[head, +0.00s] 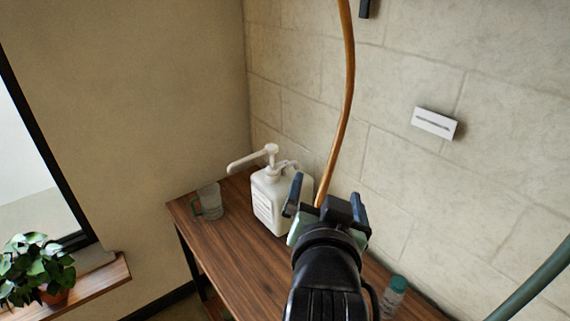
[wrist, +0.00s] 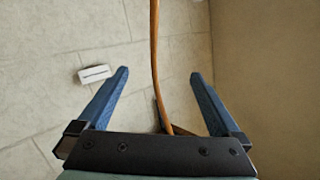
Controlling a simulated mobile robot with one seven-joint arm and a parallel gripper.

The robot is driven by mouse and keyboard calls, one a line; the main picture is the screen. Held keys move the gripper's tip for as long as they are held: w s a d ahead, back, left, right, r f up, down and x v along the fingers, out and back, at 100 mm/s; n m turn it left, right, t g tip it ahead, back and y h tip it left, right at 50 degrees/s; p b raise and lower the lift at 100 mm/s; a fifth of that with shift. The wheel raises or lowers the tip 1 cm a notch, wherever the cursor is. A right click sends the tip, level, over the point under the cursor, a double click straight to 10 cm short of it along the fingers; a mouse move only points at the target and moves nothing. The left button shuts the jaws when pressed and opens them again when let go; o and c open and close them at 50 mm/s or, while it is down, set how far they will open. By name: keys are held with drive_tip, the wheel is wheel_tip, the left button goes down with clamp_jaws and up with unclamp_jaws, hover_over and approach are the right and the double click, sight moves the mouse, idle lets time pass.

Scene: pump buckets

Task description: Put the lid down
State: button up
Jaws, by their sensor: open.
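A white pump bucket (head: 268,205) with a long spout and pump head (head: 271,150) stands upright on the wooden table (head: 222,243). I cannot make out a separate lid in either view. My gripper (head: 327,196) is raised in front of the table, to the right of the bucket, and partly covers the bucket's right side. In the wrist view my gripper (wrist: 158,76) has its two blue fingers spread wide, with nothing held between them. The wrist view looks towards the wall, and the bucket is not visible there.
A brown curved pole or hose (head: 347,80) runs down behind my gripper; it also crosses the wrist view (wrist: 155,60). A clear mug (head: 210,201) stands left of the bucket. A teal-capped bottle (head: 394,296) stands at right. A potted plant (head: 35,265) sits by the window.

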drive_tip(key=s+a+r+n+t, duration=0.1)
drive_tip(key=s+r+t, duration=0.3)
drive_tip(key=r, duration=0.6)
drive_tip(key=s+a+r+n+t+y, duration=0.1)
drive_tip(key=s+a+r+n+t, duration=0.1)
drive_tip(key=r, duration=0.9)
drive_tip(key=s+a+r+n+t+y, duration=0.1)
drive_tip(key=s+a+r+t, duration=0.2)
drive_tip(key=s+r+t, duration=0.3)
wheel_tip(320, 180, up, 5)
drive_tip(key=shift+s+a+r+n, duration=0.15)
drive_tip(key=shift+s+n, duration=0.25)
drive_tip(key=shift+s, duration=0.3)
